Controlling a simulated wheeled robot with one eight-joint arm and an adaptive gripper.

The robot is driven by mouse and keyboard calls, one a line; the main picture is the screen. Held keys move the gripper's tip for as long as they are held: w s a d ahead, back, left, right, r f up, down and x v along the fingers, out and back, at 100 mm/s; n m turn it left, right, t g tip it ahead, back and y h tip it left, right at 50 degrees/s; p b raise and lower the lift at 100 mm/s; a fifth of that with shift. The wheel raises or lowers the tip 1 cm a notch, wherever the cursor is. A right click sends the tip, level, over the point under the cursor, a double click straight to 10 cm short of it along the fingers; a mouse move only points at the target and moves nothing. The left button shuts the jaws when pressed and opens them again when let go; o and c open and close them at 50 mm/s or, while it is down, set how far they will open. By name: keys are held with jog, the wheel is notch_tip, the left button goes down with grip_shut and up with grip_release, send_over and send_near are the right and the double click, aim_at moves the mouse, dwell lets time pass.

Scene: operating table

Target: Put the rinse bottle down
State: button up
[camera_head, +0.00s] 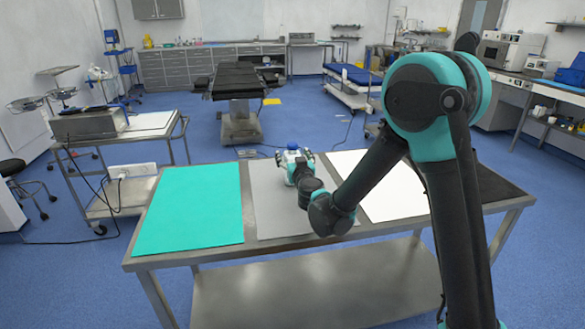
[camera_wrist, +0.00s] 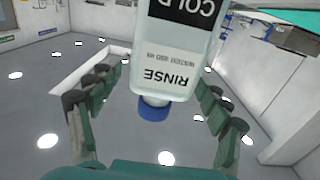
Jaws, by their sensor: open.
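The rinse bottle (camera_head: 291,168) stands upright on the grey mat (camera_head: 265,208) in the middle of the table in the head view, its blue cap on top. In the wrist view the bottle (camera_wrist: 178,65) is upside down, with a white label reading RINSE and the blue cap (camera_wrist: 153,110) toward me. My gripper (camera_head: 299,160) is at the bottle's upper part. Its green fingers (camera_wrist: 160,82) are spread on either side of the bottle, with gaps showing between them and it. The arm hides part of the mat behind it.
A turquoise mat (camera_head: 195,205) lies left of the grey mat and a white mat (camera_head: 385,190) right of it, partly behind my arm. A dark mat (camera_head: 490,182) is at the table's right end. A trolley (camera_head: 122,150) stands left.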

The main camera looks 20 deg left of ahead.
jog(key=shift+w+a, duration=0.15)
jog(key=shift+w, duration=0.1)
grip_shut()
dwell(0.4)
